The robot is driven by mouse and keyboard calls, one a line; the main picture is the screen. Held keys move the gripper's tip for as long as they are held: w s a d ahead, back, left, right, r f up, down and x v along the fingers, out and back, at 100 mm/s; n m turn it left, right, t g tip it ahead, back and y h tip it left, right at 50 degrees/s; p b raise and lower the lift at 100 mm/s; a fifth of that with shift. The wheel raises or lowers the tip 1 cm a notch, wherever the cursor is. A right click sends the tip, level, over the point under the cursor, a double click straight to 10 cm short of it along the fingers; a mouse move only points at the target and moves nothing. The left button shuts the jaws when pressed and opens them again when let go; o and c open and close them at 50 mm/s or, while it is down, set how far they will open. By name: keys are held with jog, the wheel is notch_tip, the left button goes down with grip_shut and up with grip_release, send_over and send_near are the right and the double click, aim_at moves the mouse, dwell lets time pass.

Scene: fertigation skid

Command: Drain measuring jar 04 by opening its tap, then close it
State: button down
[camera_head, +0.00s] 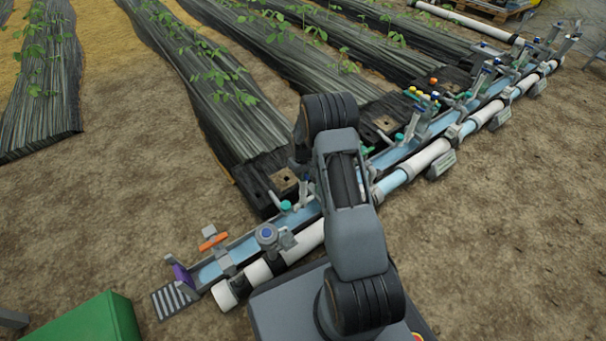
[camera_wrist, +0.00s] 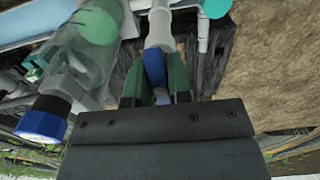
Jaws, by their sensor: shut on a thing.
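In the wrist view my gripper (camera_wrist: 154,84) has its two green fingers closed around a blue tap handle (camera_wrist: 154,66). The handle sits at the end of a grey pipe fitting (camera_wrist: 159,28). A clear measuring jar (camera_wrist: 86,60) with a dark blue end cap (camera_wrist: 42,118) lies beside the fingers on the left. No number is readable on it, so I cannot tell if it is jar 04. I cannot make out its liquid level or any flow. In the head view my own arm hides the gripper and the tap.
In the head view a white pipe (camera_head: 427,157) and a pale blue channel (camera_head: 242,251) run diagonally, with several fittings along them. A green box (camera_head: 93,322) stands lower left. Bare soil lies right.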

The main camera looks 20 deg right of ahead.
jog(key=n, duration=0.9)
jog(key=shift+p, duration=0.35)
jog(key=n, duration=1)
dwell(1.2)
jog(key=c, duration=1)
grip_release()
